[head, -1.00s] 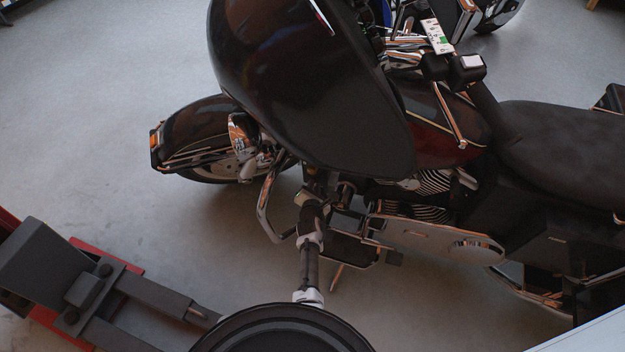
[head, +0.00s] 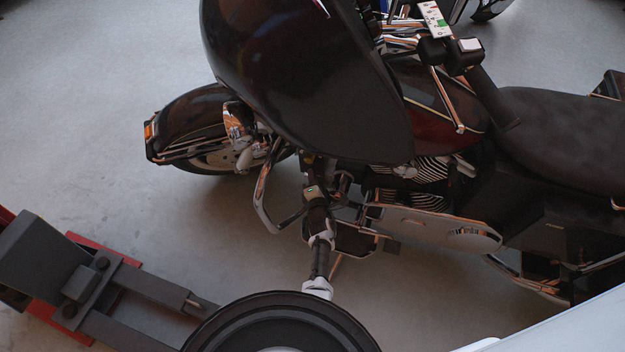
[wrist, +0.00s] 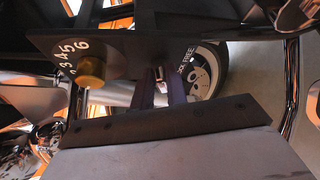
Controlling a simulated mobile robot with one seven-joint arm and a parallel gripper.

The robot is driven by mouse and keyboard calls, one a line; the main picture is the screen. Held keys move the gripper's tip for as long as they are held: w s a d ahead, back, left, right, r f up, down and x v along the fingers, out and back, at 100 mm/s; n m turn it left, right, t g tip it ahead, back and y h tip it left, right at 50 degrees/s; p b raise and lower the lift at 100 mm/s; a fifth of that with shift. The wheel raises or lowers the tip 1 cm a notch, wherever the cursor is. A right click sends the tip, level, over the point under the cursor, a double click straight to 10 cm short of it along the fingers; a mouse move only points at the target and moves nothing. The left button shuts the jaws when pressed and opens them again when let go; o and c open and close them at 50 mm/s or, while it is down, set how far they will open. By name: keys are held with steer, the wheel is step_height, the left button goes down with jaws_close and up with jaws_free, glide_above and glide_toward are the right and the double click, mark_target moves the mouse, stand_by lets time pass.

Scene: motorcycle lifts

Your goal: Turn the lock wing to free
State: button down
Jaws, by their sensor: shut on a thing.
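The lock wing (wrist: 160,74) is a small, pale metallic piece on a dark plate (wrist: 120,42) in the wrist view. My gripper (wrist: 164,83) is shut on it, and its dark fingers hide most of it. The word FREE shows in white on the plate just right of the fingers; the lettering beside it is partly covered. Which way the wing points is hard to tell. In the head view my gripper (head: 314,192) reaches in below the motorcycle's dark fairing (head: 300,90), and the wing cannot be made out there.
A brass knob (wrist: 90,71) with white numbers around it sits left of my fingers on the plate. Chrome bars (head: 265,195) of the motorcycle stand close left of my gripper. A grey lift arm (head: 130,300) lies at lower left. Floor at far left is clear.

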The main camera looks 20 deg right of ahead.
stand_by(0.4)
steer(key=c, duration=1.4)
jaws_free()
steer(key=s+a+p, duration=0.1)
steer(key=s+p, duration=0.2)
steer(key=s, duration=1)
steer(key=shift+s+a+r, duration=0.35)
steer(key=shift+r, duration=0.05)
